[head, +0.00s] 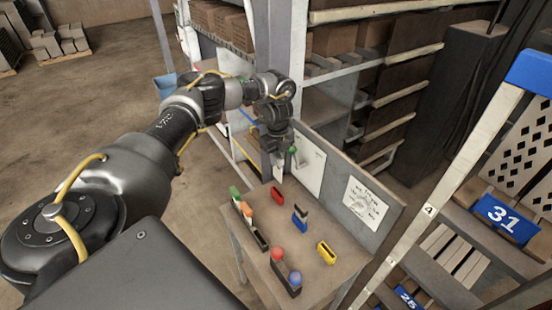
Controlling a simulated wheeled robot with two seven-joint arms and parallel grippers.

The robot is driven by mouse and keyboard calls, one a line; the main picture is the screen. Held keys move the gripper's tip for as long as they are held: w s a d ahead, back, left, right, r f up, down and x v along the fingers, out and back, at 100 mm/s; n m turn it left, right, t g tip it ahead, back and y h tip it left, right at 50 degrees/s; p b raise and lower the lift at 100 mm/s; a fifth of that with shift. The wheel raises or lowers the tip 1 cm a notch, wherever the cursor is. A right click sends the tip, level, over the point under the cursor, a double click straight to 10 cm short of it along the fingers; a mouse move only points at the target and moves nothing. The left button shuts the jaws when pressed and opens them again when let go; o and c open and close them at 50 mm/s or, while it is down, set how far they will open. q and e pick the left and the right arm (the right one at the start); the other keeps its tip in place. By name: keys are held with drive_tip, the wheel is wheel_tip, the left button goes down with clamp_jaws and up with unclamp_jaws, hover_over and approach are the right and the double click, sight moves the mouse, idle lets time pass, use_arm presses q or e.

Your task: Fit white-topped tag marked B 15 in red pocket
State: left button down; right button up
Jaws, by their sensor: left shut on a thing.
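My left gripper (276,152) hangs over the far end of the small table and points down. It is shut on a pale tag (279,174), which sticks out below the fingers. The tag's top and any marking on it cannot be read. The red pocket (277,196) stands on the table just below the tag, apart from it. My right gripper is not in view.
A blue pocket (299,225) with a tag in it and a yellow pocket (326,253) stand nearer. A dark rack (261,241) holds several coloured tags. Another rack carries a red ball (278,254) and a blue ball (295,278). A back panel (345,192) borders the table.

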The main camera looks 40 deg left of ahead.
sight(277, 171)
use_arm(q)
drive_tip(key=shift+f, duration=0.2)
drive_tip(key=shift+d, duration=0.1)
drive_tip(key=shift+f, duration=0.1)
drive_tip(key=shift+f+b, duration=0.15)
drive_tip(key=shift+b, duration=0.15)
wheel_tip(277, 171, down, 5)
drive_tip(key=b, duration=0.4)
drive_tip(key=shift+f, duration=0.2)
drive_tip(key=shift+r, duration=0.25)
drive_tip(key=shift+f, duration=0.1)
drive_tip(key=shift+s+f, duration=0.1)
drive_tip(key=shift+f, duration=0.25)
